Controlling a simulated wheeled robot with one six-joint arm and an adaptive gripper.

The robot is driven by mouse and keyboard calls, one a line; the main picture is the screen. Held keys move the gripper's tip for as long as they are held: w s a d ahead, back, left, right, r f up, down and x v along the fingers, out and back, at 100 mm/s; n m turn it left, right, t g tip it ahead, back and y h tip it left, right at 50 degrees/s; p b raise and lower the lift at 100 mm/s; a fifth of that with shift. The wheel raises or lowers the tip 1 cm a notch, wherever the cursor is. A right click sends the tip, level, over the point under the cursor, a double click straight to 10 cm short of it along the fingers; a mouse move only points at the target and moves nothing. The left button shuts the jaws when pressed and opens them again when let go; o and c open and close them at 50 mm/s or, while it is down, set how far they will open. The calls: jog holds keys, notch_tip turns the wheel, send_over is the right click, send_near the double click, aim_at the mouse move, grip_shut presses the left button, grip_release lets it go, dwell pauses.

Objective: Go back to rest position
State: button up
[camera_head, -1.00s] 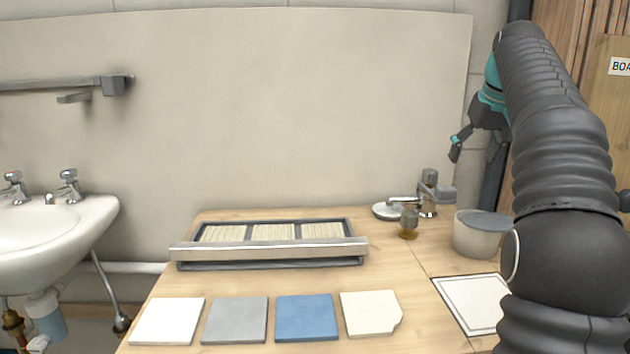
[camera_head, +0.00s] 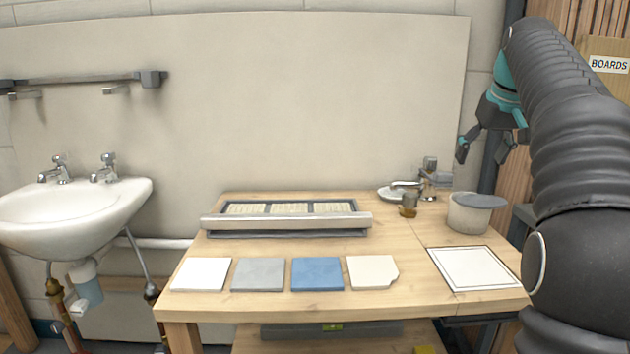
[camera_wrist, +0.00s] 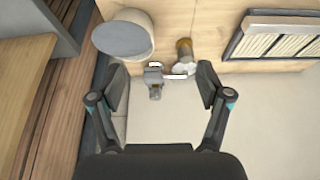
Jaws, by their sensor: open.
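My gripper (camera_head: 490,145) is open and empty, raised at the right side in front of the wall, above and behind the right end of the wooden table (camera_head: 240,307). In the wrist view my gripper (camera_wrist: 160,95) shows its two fingers spread apart with nothing between them. A chrome tap (camera_head: 428,180) stands on the table's back right and also shows beyond the fingers in the wrist view (camera_wrist: 154,78). My arm covers the right of the head view.
A grey-lidded tub (camera_head: 468,216) and a framed white square (camera_head: 475,268) are at the table's right. White, grey, blue (camera_head: 318,273) and cream tiles lie along the front. A slotted tray (camera_head: 290,232) sits behind them. A sink (camera_head: 75,215) hangs left.

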jog(key=s+a+f, duration=0.3)
jog(key=s+a, duration=0.5)
jog(key=s+a+f, duration=0.4)
jog(key=s+f, duration=0.7)
jog(key=s+a+f+t, duration=0.1)
jog(key=s+a+f, duration=0.4)
jog(key=s+f, duration=0.7)
jog(key=shift+a, duration=0.2)
jog(key=shift+a, duration=0.1)
